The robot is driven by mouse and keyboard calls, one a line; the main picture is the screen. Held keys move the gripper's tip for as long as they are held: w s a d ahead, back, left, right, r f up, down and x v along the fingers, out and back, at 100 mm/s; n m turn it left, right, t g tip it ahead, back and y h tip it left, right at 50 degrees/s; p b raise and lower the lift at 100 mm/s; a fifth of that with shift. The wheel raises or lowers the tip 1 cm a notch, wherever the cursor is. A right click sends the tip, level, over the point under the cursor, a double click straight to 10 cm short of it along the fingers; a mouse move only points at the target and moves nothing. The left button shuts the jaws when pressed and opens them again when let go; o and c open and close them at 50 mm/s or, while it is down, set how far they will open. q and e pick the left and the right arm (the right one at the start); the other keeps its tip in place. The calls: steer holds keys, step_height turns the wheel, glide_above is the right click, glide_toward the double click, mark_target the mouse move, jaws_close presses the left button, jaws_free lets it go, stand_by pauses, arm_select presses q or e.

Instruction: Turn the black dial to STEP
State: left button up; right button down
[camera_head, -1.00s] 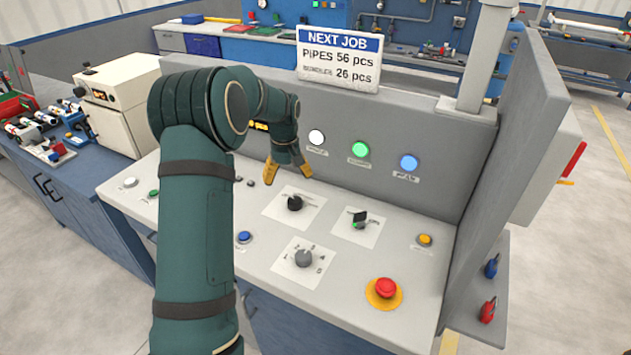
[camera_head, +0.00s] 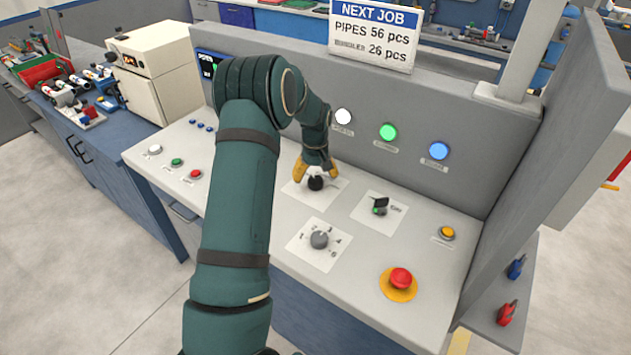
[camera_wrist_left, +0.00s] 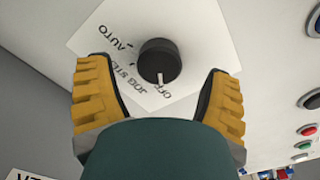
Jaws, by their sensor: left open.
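The black dial (camera_head: 316,184) sits on a white label plate on the sloping console (camera_head: 215,172). In the left wrist view the dial (camera_wrist_left: 157,60) shows a white mark pointing down toward the OFF label. The labels JOG, a partly covered STE.. and AUTO run around it to the left. My left gripper (camera_head: 317,173) is open, with its yellow fingertips just behind and above the dial in the head view. In the left wrist view the fingers stand on either side of the dial, apart from it. My right gripper is not in view.
A grey selector dial (camera_head: 319,240), a small black switch (camera_head: 380,205), a red emergency button (camera_head: 400,278) and a yellow button (camera_head: 447,232) are nearby. The upright back panel with white, green (camera_head: 388,132) and blue lamps stands behind. A side wall rises on the right.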

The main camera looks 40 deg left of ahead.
arm_select(q)
steer(key=shift+f, duration=1.1)
steer(key=c, duration=1.2)
steer(key=shift+c, duration=0.2)
